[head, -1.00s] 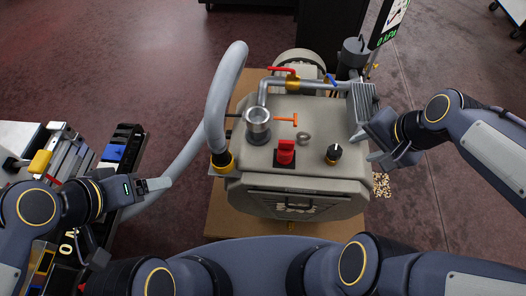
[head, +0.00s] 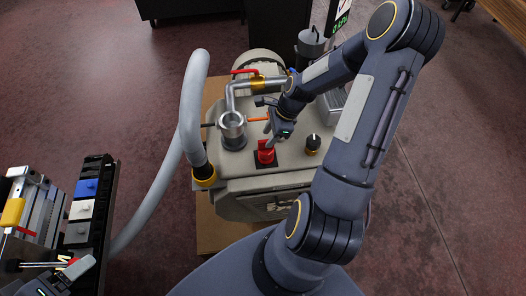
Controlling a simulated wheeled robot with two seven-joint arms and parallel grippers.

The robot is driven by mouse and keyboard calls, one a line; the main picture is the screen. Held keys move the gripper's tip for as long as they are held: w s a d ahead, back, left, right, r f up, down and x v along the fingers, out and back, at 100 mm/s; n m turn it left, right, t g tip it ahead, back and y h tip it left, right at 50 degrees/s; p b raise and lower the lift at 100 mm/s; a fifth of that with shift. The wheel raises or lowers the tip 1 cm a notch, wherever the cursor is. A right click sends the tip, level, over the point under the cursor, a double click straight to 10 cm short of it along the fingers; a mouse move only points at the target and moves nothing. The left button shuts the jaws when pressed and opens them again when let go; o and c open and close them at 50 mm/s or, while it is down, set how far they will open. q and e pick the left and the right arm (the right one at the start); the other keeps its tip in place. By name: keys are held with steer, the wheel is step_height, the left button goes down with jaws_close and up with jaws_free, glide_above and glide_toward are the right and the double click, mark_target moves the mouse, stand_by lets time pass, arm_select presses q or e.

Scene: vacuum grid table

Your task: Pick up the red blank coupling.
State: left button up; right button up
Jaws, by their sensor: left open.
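A small red piece (head: 73,262), which appears to be the red blank coupling, shows at the near end of the dark rack (head: 104,200) at lower left. Most of it is hidden by my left gripper (head: 78,268), which is open and right at it. I cannot tell whether the fingers touch it. My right gripper (head: 272,126) is over the pump, just above the red knob (head: 266,152) on its black base. I cannot tell whether its fingers are open or shut.
The rack also holds blue (head: 88,188), white (head: 82,209) and grey (head: 77,232) blocks. A grey hose (head: 190,110) arches between the rack and the pump (head: 237,172). A metal cup fitting (head: 232,124) and a black knob (head: 313,142) stand on the pump.

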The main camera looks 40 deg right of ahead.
mark_target(266, 140)
steer(key=x, duration=0.4)
steer(key=shift+d+f, duration=0.1)
steer(key=shift+s, duration=0.1)
jaws_close()
